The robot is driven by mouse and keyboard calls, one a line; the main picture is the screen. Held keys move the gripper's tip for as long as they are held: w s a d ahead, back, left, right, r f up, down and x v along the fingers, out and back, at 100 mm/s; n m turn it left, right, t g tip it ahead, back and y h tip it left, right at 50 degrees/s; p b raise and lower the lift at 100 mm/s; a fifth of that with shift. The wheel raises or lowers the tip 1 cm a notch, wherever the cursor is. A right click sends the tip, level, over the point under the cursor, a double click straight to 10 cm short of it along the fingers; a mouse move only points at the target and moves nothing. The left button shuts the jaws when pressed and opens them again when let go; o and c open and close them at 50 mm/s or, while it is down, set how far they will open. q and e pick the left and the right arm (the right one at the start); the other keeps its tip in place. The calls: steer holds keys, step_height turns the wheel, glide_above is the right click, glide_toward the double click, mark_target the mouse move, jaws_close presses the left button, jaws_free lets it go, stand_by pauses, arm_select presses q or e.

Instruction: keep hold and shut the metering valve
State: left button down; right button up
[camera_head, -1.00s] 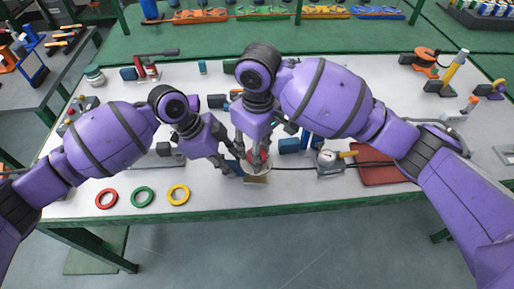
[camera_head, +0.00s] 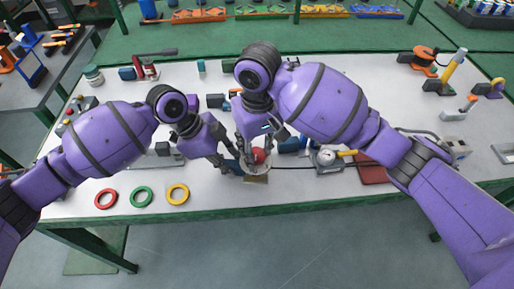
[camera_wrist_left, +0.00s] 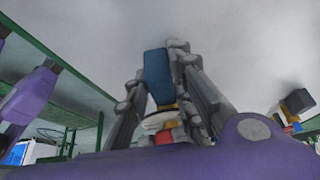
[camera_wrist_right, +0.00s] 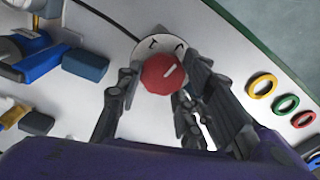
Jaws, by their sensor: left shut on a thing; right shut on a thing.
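The metering valve's red knob (camera_head: 258,156) sits over a white round dial near the table's front edge. In the right wrist view the knob (camera_wrist_right: 162,73) has a white line, and the dial (camera_wrist_right: 178,44) has dark marks. My right gripper (camera_head: 250,153) is shut on the knob, with fingers on both sides of it. My left gripper (camera_head: 229,168) is beside it on the left, shut on a blue block-shaped handle (camera_wrist_left: 158,76). In the left wrist view red, yellow and white parts show below the handle. The line's exact setting on the dial is unclear.
Red (camera_head: 106,198), green (camera_head: 142,197) and yellow (camera_head: 178,194) rings lie at the front left. My two wrists are close together.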

mark_target(258, 153)
arm_select(q)
steer(key=shift+s+a, duration=0.1)
arm_select(e)
steer(key=shift+w+d, duration=0.15)
steer(key=o, duration=0.9)
steer(key=shift+o, duration=1)
step_height(258, 153, up, 12)
arm_select(q)
steer(key=c, duration=1.4)
jaws_free()
steer(key=shift+c, duration=0.2)
